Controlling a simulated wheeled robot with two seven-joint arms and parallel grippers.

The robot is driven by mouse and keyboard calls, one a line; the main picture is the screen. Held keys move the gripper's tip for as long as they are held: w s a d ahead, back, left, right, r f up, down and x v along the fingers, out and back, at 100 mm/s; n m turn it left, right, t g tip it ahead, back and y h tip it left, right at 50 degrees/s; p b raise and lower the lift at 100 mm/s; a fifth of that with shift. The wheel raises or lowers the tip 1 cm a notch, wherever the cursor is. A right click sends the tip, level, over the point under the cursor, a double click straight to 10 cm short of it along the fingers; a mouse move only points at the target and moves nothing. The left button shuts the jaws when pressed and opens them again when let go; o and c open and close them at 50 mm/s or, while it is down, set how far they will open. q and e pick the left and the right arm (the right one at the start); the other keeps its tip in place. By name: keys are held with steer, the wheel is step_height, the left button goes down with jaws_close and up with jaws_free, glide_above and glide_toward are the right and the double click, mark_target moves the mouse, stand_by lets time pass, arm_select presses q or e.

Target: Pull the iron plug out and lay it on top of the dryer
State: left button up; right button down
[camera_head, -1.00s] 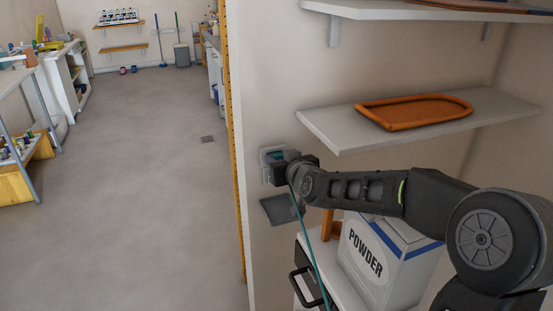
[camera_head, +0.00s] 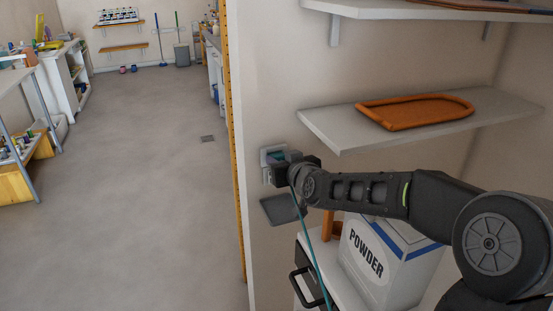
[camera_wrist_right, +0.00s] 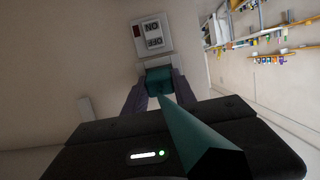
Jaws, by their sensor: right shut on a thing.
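My right gripper (camera_head: 283,167) is at the wall socket (camera_head: 266,151), shut on the teal iron plug (camera_head: 277,156). In the right wrist view the plug (camera_wrist_right: 158,80) sits between the two dark fingers, in front of the white socket panel (camera_wrist_right: 153,38) with its ON/OFF switch. I cannot tell whether its pins are still in the socket. A teal cord (camera_head: 311,248) hangs from the plug and runs down past the dryer. The dryer's white top (camera_head: 343,289) shows at the lower middle, with a black handle on its front. My left gripper is not in view.
A white POWDER box (camera_head: 388,262) stands on the dryer top, with an orange-brown object (camera_head: 328,225) behind it. Above my right arm a white shelf (camera_head: 335,132) holds an orange tray (camera_head: 412,124). A grey square (camera_head: 280,209) is on the wall. Open floor lies left.

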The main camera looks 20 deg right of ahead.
steer(key=shift+v, duration=2.75)
steer(key=s+a+f, duration=0.4)
steer(key=a+f, duration=0.7)
steer(key=f, duration=0.4)
steer(key=shift+a+f+n+y, duration=0.15)
steer(key=shift+f+n+y, duration=0.15)
steer(key=shift+y, duration=0.1)
